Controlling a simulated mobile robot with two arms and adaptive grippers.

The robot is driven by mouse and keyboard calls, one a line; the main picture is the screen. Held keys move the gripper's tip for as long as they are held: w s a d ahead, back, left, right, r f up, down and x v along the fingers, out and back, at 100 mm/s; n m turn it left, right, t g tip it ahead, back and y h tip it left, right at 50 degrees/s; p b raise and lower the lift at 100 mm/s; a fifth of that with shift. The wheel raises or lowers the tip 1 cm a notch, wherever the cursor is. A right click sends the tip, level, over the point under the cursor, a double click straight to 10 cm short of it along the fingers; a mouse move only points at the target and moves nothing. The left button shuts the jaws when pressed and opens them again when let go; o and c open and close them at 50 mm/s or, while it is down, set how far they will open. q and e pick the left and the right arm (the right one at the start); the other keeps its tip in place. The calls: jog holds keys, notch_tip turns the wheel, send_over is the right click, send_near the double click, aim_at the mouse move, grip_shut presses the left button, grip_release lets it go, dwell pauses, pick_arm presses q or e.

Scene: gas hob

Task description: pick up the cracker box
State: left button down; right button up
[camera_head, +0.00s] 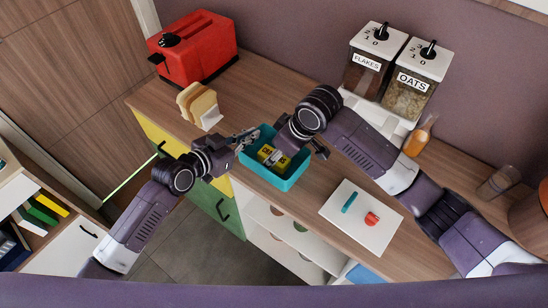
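A yellow box with dark lettering (267,153), which looks like the cracker box, sits inside a teal bin (287,184) on the wooden counter. Part of the box is hidden by the bin wall and my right gripper. My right gripper (300,155) is over the bin, just above and beside the box, with its fingers spread apart. My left gripper (252,136) is at the bin's left rim, with its fingertips pointing toward the bin. Its fingers are too small to tell how far apart they are.
A red toaster (196,50) and bread slices (199,105) stand to the left. Flakes (366,72) and oats (408,95) dispensers stand at the back. An orange bottle (417,139) stands behind.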

jog(key=c, duration=0.9)
jog(key=shift+r, duration=0.15)
jog(key=shift+c, duration=0.2)
notch_tip(320, 180, up, 10)
jog(key=shift+r, duration=0.15)
pick_arm(q)
jog(key=c, duration=2.1)
grip_release()
